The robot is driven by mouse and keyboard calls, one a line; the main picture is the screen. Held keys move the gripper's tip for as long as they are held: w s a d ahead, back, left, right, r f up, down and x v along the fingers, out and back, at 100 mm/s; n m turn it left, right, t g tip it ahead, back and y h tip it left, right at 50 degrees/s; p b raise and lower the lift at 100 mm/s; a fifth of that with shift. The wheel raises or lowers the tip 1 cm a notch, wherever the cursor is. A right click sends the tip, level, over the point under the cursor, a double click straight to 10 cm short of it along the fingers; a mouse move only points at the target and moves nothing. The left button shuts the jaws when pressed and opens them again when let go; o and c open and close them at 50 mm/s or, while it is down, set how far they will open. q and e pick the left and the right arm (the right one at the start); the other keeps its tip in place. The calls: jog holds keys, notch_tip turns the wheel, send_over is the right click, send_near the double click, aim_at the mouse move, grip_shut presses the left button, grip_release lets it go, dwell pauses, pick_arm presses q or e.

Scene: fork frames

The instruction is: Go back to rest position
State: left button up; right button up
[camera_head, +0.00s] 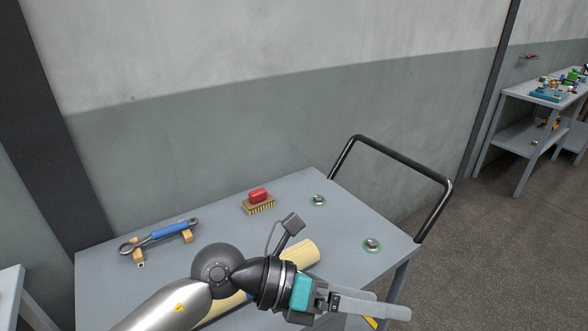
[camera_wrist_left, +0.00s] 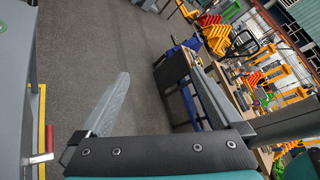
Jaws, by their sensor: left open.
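My left arm reaches in from the bottom left of the head view, over the grey cart top (camera_head: 330,268). My left gripper (camera_head: 393,304) points right, at the cart's front right edge. In the left wrist view the same gripper (camera_wrist_left: 156,65) has its two fingers spread, with nothing between them. Beyond them are the dark floor and distant shelves. My right gripper is in neither view.
A blue-handled tool (camera_head: 170,230) lies on wooden supports at the cart's left. A red-topped brush (camera_head: 259,202) is at the back. A pale cylinder (camera_head: 300,254) is partly hidden behind my arm. A black handle (camera_head: 400,157) rises at the right.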

pick_arm(q)
notch_tip(320, 180, up, 8)
jog(key=w+n+t+h, duration=0.1)
jog(key=n+t+h, duration=0.2)
jog(key=n+h, duration=0.1)
jog(key=w+a+r+n+t+y, duration=0.45)
jog(key=w+a+n+t, duration=0.4)
jog(key=n+t, duration=0.75)
jog(key=a+f+n+g+y, duration=0.2)
jog(key=a+f+n+y, duration=1.2)
jog(key=n, duration=0.4)
jog(key=s+a+f+n+g, duration=0.25)
jog(key=s+f+g, duration=0.35)
jog(key=s+f, duration=0.3)
jog(key=s+a+f+n+g, duration=0.25)
jog(key=s+f+g, duration=0.45)
jog(key=s, duration=0.4)
notch_tip(320, 180, down, 23)
jog(key=s+g+b, duration=0.1)
jog(key=s, duration=0.1)
jog(key=s+a+f+g+b, duration=0.1)
jog(key=s+a+f, duration=0.1)
jog(key=s+f, duration=1.3)
jog(key=shift+s+f, duration=0.15)
jog(key=shift+s, duration=0.05)
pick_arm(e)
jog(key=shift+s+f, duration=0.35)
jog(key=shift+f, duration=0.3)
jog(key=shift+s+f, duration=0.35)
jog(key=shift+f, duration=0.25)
